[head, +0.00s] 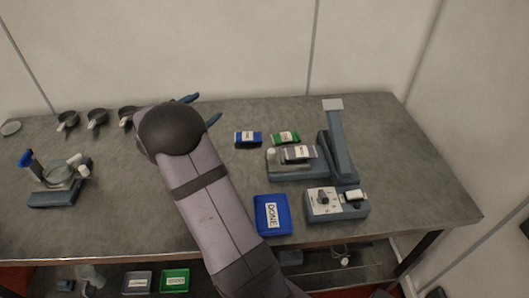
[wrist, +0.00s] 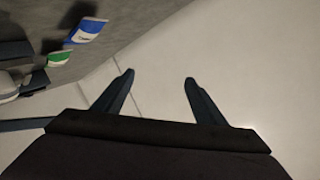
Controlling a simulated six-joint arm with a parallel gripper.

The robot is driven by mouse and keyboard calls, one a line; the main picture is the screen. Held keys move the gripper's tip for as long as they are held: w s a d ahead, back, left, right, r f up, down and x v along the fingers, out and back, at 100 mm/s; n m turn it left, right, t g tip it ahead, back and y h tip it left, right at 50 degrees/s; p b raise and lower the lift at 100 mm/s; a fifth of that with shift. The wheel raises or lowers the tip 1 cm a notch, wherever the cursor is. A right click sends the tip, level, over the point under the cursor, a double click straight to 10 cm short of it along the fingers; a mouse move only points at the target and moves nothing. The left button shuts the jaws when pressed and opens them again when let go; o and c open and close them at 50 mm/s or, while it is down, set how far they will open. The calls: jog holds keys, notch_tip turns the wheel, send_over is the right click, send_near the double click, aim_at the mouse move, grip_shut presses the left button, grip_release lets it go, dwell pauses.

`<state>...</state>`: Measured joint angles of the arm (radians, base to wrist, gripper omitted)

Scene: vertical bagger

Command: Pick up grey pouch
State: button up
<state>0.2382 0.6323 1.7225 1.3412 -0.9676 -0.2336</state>
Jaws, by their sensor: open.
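The grey pouch (head: 298,153), with a white label, lies on the grey base of the bagger (head: 285,170) right of the middle of the table. My gripper (head: 206,107) is open and empty near the table's back edge, well to the left of the pouch. In the wrist view its two fingers (wrist: 159,78) stand apart with only pale wall between them. Part of the bagger shows at the left edge of the wrist view; I cannot clearly make out the grey pouch there.
A blue pouch (head: 248,138) and a green pouch (head: 286,138) lie behind the bagger. The bagger's upright post (head: 338,145) rises right of the grey pouch. A blue DONE tray (head: 272,230) and a control box (head: 336,204) stand in front. Several small pans line the back left.

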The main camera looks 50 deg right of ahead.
jog(key=s+d+f+m+g, duration=0.35)
jog(key=s+d+g, duration=0.45)
jog(key=s, duration=0.5)
jog(key=m+g+y, duration=0.3)
jog(key=g+y, duration=0.1)
jog(key=g, duration=0.2)
send_near(300, 148)
jog(key=x, duration=0.4)
jog(key=shift+s+d+f+b, duration=0.1)
jog(key=shift+s+d+b, duration=0.1)
jog(key=shift+d+b, duration=0.2)
jog(key=shift+s+a+f, duration=0.15)
jog(key=shift+s, duration=0.15)
jog(key=shift+p+x, duration=1.2)
jog(key=shift+x, duration=2.45)
jog(key=shift+w, duration=0.1)
jog(key=c, duration=1.2)
